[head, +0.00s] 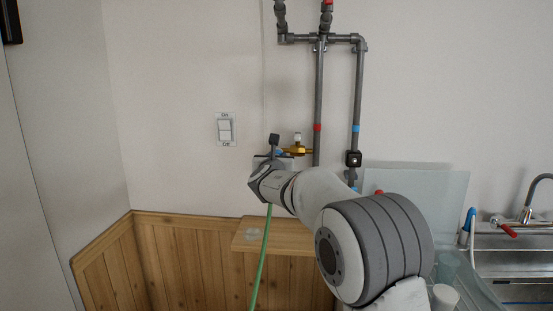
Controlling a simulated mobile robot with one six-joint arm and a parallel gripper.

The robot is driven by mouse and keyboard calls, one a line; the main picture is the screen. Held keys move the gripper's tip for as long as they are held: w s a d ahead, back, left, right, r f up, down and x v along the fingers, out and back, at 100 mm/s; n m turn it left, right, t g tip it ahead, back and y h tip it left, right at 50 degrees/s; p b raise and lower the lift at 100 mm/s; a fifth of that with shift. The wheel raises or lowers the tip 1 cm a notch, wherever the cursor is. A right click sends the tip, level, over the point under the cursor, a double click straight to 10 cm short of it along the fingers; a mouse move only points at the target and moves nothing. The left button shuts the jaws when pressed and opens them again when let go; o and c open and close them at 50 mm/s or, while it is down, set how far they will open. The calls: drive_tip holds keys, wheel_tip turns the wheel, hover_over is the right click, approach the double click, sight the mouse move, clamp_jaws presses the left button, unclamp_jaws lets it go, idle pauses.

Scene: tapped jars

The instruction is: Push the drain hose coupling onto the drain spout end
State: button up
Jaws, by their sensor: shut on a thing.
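My gripper (272,155) is up at the wall pipes, mostly hidden behind my own wrist. It is shut on the end of the green drain hose (263,250), where the coupling is; the hose hangs down from behind my wrist. A small blue patch shows at the gripper's right side, perhaps part of the coupling. A brass drain spout (298,151) with a pale knob on top sticks out left from the grey vertical pipe, just right of my gripper. The view does not show whether coupling and spout touch.
Grey pipes (319,90) with red and blue bands run up the wall. A wooden shelf (285,236) sits below, over wood panelling. A light switch (225,129) is on the wall at left. A translucent panel (430,190) and a sink (510,262) are at right.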

idle(0.4)
drive_tip(key=o, duration=1.4)
drive_tip(key=shift+s, duration=0.1)
drive_tip(key=shift+s+b, duration=1.25)
drive_tip(key=shift+s, duration=0.85)
drive_tip(key=shift+s, duration=0.1)
drive_tip(key=s+b, duration=0.1)
drive_tip(key=s, duration=0.6)
drive_tip(key=shift+s+a+b, duration=0.1)
drive_tip(key=shift+s+b, duration=0.2)
drive_tip(key=shift+s, duration=0.05)
